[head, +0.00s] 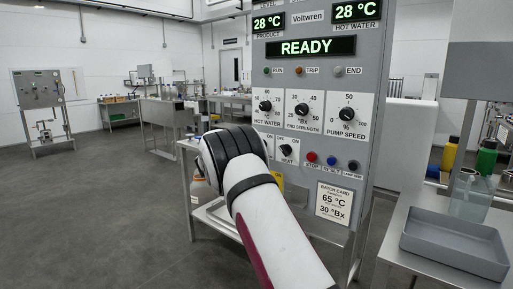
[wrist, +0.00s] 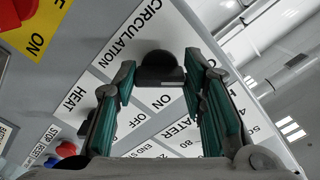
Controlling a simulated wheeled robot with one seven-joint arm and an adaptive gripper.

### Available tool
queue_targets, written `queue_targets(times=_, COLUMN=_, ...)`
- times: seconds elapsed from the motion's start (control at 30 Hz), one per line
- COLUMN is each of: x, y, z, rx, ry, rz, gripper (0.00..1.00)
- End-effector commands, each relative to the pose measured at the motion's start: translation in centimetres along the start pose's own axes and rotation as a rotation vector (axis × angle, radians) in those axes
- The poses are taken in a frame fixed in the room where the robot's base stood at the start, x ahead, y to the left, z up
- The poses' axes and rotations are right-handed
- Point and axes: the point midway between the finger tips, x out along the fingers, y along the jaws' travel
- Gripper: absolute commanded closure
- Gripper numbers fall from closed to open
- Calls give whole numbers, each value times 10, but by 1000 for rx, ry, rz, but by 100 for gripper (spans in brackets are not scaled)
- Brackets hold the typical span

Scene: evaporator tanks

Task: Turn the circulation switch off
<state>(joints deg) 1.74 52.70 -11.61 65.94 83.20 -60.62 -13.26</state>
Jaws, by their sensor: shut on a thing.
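The circulation switch is a black knob (wrist: 160,72) on a white plate marked CIRCULATION (wrist: 140,32), seen at the upper middle of the wrist view. My gripper (wrist: 160,80) has its teal-padded fingers on either side of this knob and is shut on it. An ON mark shows just below the knob in that view. Which way the knob points is hard to tell. In the head view my wrist and arm hide the switch and the fingers; only part of its plate (head: 269,139) shows.
The heat switch (head: 287,150) sits close on the right, with red, blue and black buttons beyond it. Dials (head: 303,110) are above, and the display reads READY. A grey tray (head: 455,243) and bottles stand at right. Open floor lies left.

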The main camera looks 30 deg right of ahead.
Motion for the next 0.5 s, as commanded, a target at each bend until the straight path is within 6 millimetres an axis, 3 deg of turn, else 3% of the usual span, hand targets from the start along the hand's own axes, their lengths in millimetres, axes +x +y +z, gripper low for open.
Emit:
queue_targets(times=0.4, x=-1, y=0, z=2, rx=-9, ry=-4, rz=-2, gripper=90)
queue_targets(times=0.43, x=-1, y=0, z=2, rx=-9, ry=-4, rz=-2, gripper=60)
queue_targets(times=0.5, x=-1, y=0, z=2, rx=-8, ry=-4, rz=-2, gripper=44)
